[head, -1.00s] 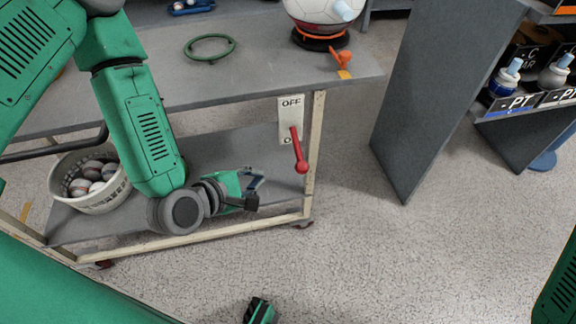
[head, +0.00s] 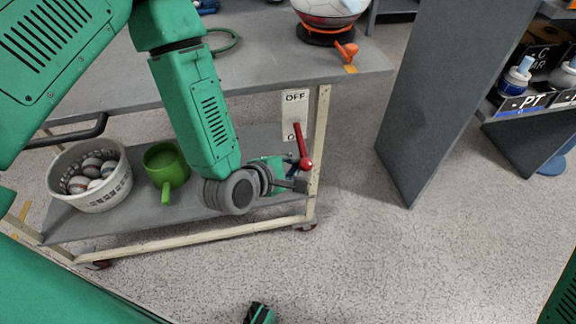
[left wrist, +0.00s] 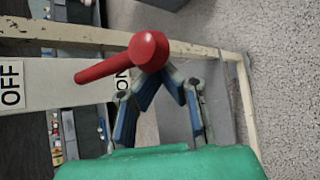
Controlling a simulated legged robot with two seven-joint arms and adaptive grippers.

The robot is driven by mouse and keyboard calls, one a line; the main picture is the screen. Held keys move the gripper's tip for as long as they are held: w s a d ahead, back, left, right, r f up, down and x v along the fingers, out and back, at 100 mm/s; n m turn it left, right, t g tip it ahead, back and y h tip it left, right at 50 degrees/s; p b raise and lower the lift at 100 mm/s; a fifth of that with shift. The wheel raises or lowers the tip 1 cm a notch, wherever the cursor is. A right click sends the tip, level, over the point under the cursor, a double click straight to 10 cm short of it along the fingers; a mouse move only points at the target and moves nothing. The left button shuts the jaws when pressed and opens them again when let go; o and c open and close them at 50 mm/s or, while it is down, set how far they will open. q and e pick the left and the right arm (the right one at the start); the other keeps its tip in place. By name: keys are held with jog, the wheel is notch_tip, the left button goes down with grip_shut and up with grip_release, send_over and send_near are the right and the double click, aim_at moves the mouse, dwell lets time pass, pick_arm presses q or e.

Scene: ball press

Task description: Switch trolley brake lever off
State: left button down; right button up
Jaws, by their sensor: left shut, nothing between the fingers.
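The red brake lever (head: 299,140) is on a white plate (head: 294,101) at the right end of the trolley (head: 255,85). The plate reads OFF at the top and has a partly covered ON label at the bottom. The lever points down, its round knob at the ON end. My left gripper (head: 301,184) is shut and empty, just below the knob. In the left wrist view, the knob (left wrist: 149,50) overlaps the tips of the left gripper (left wrist: 163,70); I cannot tell whether they touch. My right gripper is not in view.
The trolley's lower shelf holds a basket of balls (head: 117,192) and a green mug (head: 166,168). An orange-handled item (head: 346,51) sits on the top near the right edge. A grey panel (head: 440,100) stands to the right. The floor between is clear.

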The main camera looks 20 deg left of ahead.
aim_at(305, 157)
pick_arm(q)
jog(key=shift+a, duration=0.15)
jog(key=shift+s+r+p, duration=0.15)
jog(key=shift+r+p, duration=0.2)
jog(key=shift+p, duration=0.35)
jog(key=shift+g, duration=0.4)
jog(key=r+g+p, duration=0.1)
jog(key=p, duration=0.1)
jog(key=r+n+g+h+p, duration=0.1)
jog(key=r+p, duration=0.1)
jog(key=s+r+n+g+h+p, duration=0.1)
jog(key=p, duration=0.1)
jog(key=shift+d+r+p, duration=0.4)
jog(key=shift+w+r+n+g+h+p, duration=0.1)
jog(key=shift+r+n+g+h+p, duration=0.45)
jog(key=shift+r+p, duration=0.4)
jog(key=shift+w+r+n+g+h+p, duration=0.1)
jog(key=shift+r+n+g+h+p, duration=0.2)
jog(key=shift+r+g+p, duration=0.55)
jog(key=shift+r, duration=0.1)
